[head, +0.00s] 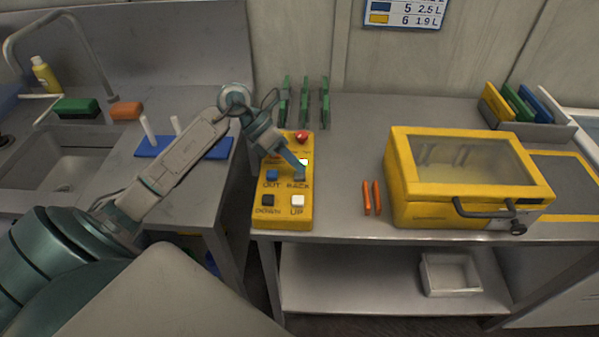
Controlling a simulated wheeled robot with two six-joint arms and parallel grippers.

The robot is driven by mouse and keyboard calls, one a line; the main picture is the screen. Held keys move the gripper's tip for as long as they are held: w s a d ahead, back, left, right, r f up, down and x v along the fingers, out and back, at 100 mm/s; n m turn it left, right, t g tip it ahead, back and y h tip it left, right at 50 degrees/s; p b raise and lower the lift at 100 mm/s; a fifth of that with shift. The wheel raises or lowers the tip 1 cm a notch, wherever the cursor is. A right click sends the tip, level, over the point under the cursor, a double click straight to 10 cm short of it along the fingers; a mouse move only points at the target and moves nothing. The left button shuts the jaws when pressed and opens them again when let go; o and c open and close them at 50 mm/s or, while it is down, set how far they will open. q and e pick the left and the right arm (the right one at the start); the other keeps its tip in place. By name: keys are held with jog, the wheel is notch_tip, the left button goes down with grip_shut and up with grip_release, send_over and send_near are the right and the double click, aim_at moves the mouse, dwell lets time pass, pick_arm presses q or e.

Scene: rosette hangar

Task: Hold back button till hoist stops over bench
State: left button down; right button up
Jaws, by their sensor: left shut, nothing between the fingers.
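A yellow control box (262,215) lies on the steel bench (345,130). It has a red knob (302,137) at its far end, a blue button (272,174) labelled OUT, a black button (268,200) labelled DOWN and a white button (298,200) labelled UP. My left gripper (299,175) is shut and empty, its tip at the spot just above the BACK label. The tip hides the back button there; I cannot tell whether it is pressed in. The hoist and my right gripper are not in view.
A yellow case (400,190) with a clear lid stands right of the box, with two orange sticks (372,197) beside it. Green upright pieces (304,100) stand behind. A sink (60,180) and a blue pegged board (215,150) are at left. A lower shelf holds a bin (450,273).

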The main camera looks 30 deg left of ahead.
aim_at(295, 173)
pick_arm(q)
jog(key=shift+r, duration=0.25)
jog(key=shift+r+p, duration=1.1)
jog(key=shift+r, duration=1.4)
